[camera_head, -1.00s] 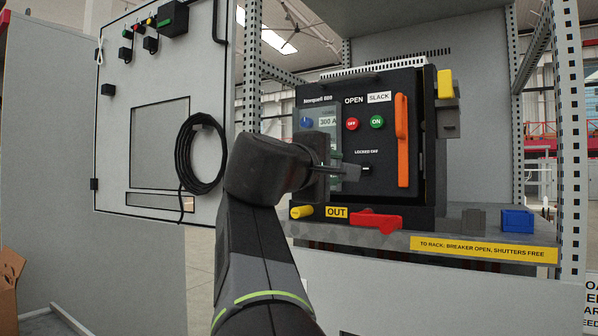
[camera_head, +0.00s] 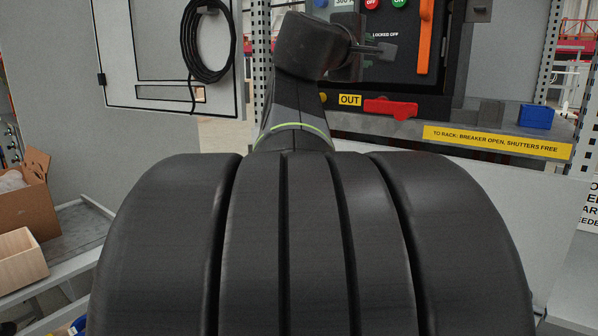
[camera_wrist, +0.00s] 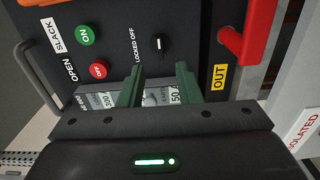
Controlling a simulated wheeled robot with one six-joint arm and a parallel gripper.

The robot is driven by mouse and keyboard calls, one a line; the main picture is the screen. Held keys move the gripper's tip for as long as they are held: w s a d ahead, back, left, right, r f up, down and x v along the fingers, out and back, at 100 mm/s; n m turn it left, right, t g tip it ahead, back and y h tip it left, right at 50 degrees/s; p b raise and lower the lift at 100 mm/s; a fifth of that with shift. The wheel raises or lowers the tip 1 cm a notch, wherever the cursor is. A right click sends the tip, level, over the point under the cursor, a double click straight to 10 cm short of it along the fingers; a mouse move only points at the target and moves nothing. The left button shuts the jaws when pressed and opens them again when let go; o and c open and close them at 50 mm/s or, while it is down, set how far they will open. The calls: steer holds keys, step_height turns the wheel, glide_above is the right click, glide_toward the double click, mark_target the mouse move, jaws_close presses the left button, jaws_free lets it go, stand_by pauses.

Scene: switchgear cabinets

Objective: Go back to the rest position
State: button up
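My gripper (camera_wrist: 158,88) shows in the wrist view as two green fingers standing apart with a gap between them. Nothing is clearly held in the gap; parts of the breaker's labels show behind it. In the head view my gripper (camera_head: 378,48) is in front of the black breaker front (camera_head: 455,60), seen from the side. The wrist view shows the breaker face turned sideways, with a green ON button (camera_wrist: 86,35), a red OFF button (camera_wrist: 99,69) and a black LOCKED OFF switch (camera_wrist: 159,44). I cannot tell any contact with the panel.
An orange handle (camera_head: 424,35) stands on the breaker's right. A red lever (camera_head: 391,109) and a blue block (camera_head: 536,117) are at the shelf. An open cabinet door with a coiled black cable (camera_head: 208,45) is at left. A cardboard box (camera_head: 28,205) sits lower left.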

steer(key=p+x, duration=0.1)
steer(key=x, duration=0.5)
steer(key=shift+w+d, duration=0.2)
steer(key=shift+s+a, duration=0.1)
